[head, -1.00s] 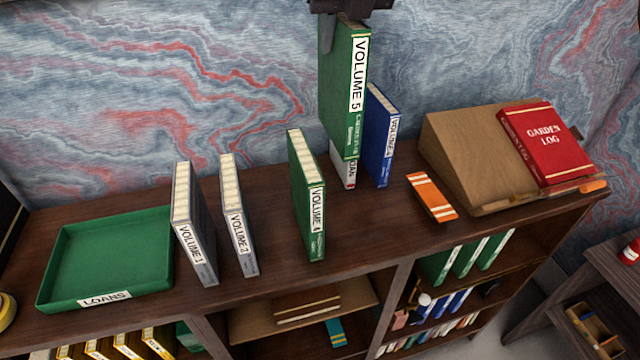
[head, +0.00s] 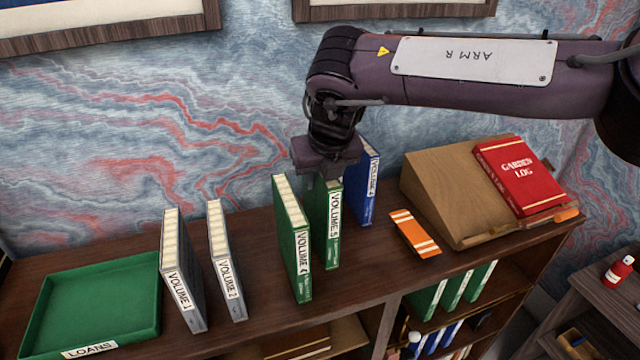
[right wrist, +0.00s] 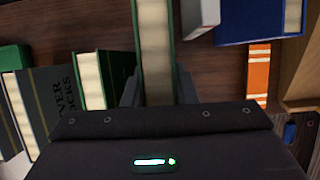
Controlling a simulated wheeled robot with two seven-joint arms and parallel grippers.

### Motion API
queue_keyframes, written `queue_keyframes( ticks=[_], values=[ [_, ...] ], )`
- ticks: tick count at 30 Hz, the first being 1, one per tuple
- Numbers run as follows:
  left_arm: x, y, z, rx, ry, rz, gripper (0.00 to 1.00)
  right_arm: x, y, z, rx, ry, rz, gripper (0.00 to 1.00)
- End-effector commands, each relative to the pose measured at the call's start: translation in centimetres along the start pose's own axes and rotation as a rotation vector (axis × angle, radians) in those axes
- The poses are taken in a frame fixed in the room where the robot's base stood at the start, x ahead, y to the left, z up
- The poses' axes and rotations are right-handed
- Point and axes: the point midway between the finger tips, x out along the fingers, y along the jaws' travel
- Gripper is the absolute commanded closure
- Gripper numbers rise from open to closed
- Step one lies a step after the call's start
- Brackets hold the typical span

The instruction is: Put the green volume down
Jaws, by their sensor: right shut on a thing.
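The green book labelled VOLUME 5 (head: 333,232) stands upright, spine to the front, just right of the green VOLUME 4 (head: 292,240) with a narrow gap. My right gripper (head: 322,180) is over it, shut on its top part. Its lower edge is at or close to the shelf top; I cannot tell if it touches. In the right wrist view, the book's cream page edge (right wrist: 154,50) runs between the two fingers (right wrist: 157,92). A blue volume (head: 367,183) stands behind it to the right. My left gripper is not in view.
Grey VOLUME 1 (head: 182,270) and VOLUME 2 (head: 226,262) stand left, beside the green LOANS tray (head: 148,290). An orange striped book (head: 415,234) lies right, before a wooden stand (head: 437,195) with the red GARDEN LOG (head: 520,175). A pale object (right wrist: 203,14) shows near the held book.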

Motion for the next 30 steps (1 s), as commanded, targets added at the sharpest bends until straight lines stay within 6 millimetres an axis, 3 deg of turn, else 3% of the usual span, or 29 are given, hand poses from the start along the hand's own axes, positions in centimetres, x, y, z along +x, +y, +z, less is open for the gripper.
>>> queue_keyframes(
  ticks=[6,16,17,21,30],
  values=[
    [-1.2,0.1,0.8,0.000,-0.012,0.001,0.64,2.3,0.0,-0.9,0.000,-0.001,0.000,1.00],
    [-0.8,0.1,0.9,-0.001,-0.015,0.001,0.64,2.8,0.0,-1.1,0.000,-0.002,0.000,1.00],
    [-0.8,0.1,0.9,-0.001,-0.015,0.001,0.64,2.8,0.0,-1.2,0.000,0.001,0.000,0.72],
    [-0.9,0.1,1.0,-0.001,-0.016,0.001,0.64,2.7,0.0,-1.2,-0.001,0.001,-0.001,0.54],
    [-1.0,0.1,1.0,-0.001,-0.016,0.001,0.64,2.5,0.0,-1.1,-0.001,0.001,-0.001,0.53]
  ],
)
